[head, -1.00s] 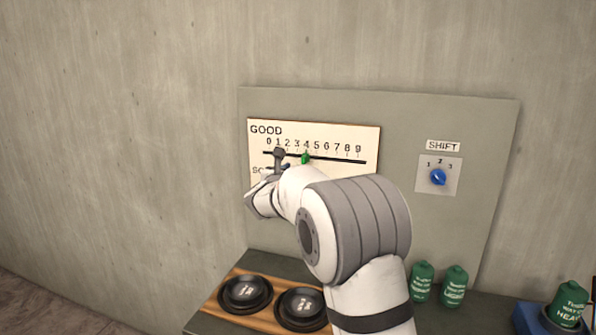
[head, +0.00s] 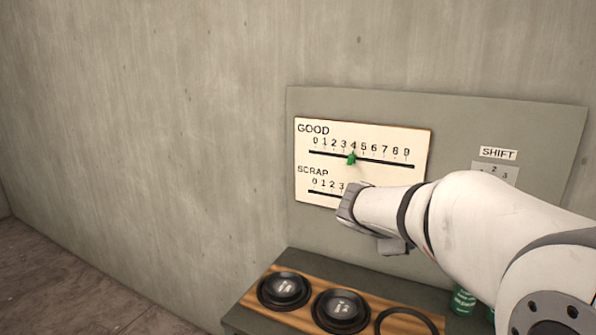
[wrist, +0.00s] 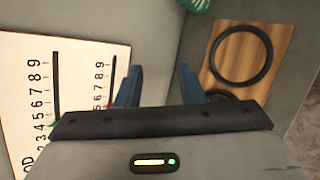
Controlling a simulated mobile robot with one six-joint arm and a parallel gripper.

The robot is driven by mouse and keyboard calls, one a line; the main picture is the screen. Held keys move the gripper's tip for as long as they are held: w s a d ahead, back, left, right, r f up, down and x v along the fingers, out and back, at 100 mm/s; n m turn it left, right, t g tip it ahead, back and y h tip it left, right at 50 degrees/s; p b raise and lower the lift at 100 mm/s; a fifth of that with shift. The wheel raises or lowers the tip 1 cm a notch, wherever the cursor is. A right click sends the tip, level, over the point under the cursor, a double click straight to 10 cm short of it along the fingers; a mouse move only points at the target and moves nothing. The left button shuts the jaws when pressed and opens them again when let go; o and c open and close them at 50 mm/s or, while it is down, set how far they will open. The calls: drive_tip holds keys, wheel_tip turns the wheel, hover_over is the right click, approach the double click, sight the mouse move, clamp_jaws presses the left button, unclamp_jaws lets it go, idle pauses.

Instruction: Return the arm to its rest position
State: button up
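My gripper (wrist: 160,84) shows in the wrist view with its two blue fingers apart and nothing between them. In the head view my gripper (head: 366,226) is in front of the lower right of the GOOD/SCRAP board (head: 365,136), and its fingertips are hard to make out. My white arm reaches in from the right edge. The green pointer (head: 351,157) on the GOOD scale is at about 4, clear of the gripper. The right part of the SCRAP scale is hidden behind my arm in the head view.
Two dark bowls (head: 286,287) (head: 341,307) sit on the wooden rack (head: 316,323), beside an empty black ring (head: 409,322). The SHIFT panel (head: 497,169) and green canisters (head: 463,301) are partly hidden by my arm. Open space lies left of the bench.

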drive_tip(key=s+a+f+m+g+y, duration=0.1)
drive_tip(key=s+a+f+m+y, duration=0.1)
drive_tip(key=s, duration=0.6)
drive_tip(key=s+a+f+m+g+y, duration=0.1)
drive_tip(key=s+a+f+m+y, duration=0.2)
drive_tip(key=s+m, duration=0.4)
drive_tip(key=s+a+f+m+g+y, duration=0.1)
drive_tip(key=s+a+f+m+y, duration=0.2)
drive_tip(key=s, duration=0.6)
wheel_tip(320, 180, down, 2)
drive_tip(key=shift+s+f+m+g, duration=0.15)
drive_tip(key=shift+m+g, duration=0.25)
drive_tip(key=shift+m, duration=0.7)
